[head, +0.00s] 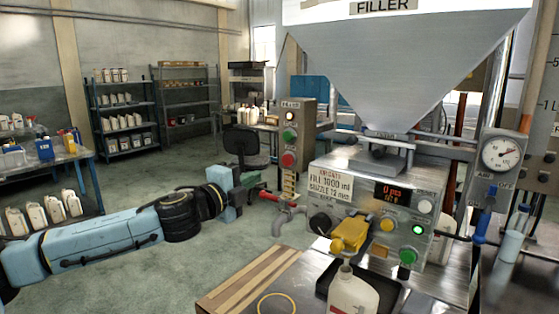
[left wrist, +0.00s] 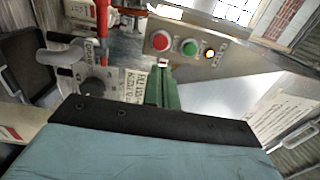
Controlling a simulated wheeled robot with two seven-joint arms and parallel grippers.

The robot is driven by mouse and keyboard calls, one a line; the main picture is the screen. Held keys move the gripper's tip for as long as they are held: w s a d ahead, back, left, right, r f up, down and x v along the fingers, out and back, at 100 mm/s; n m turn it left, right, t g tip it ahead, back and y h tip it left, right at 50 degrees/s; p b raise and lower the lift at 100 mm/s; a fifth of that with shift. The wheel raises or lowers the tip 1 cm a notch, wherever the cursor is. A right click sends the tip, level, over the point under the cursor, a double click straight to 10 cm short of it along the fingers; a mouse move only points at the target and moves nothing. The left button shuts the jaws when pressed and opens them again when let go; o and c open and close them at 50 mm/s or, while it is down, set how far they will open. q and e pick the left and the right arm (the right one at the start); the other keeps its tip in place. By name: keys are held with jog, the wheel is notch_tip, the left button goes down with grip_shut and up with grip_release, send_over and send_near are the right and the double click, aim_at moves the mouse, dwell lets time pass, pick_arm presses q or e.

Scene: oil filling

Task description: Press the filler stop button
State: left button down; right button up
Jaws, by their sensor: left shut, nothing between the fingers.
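A control post (head: 290,188) stands left of the filling machine. The red button (head: 288,160) is on it, below a green button (head: 288,136) and a lamp (head: 290,116). In the left wrist view the red button (left wrist: 160,41) is beside the green one (left wrist: 190,47) and a glowing amber lamp (left wrist: 210,54). My left gripper (head: 254,180) is shut and empty, left of the post and a little lower than the red button. In the wrist view its green fingertips (left wrist: 163,66) appear just below the red button, with a small gap in the picture. My right gripper is out of view.
The filling machine panel (head: 375,205) has knobs, lamps and a yellow nozzle (head: 350,235) over a white bottle (head: 352,292). A red-handled valve and pipe (head: 285,212) stick out near the post's lower part. A chair (head: 243,148) stands behind my gripper.

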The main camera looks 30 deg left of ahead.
aim_at(287, 161)
pick_arm(q)
jog(key=w+p, duration=0.1)
jog(key=w, duration=0.2)
jog(key=w+p, duration=0.1)
jog(key=w, duration=0.5)
jog(key=shift+w+d+r+p, duration=0.25)
jog(key=shift+w+d+p, duration=0.1)
jog(key=shift+p, duration=0.05)
jog(key=shift+w+f, duration=0.1)
jog(key=shift+w, duration=0.5)
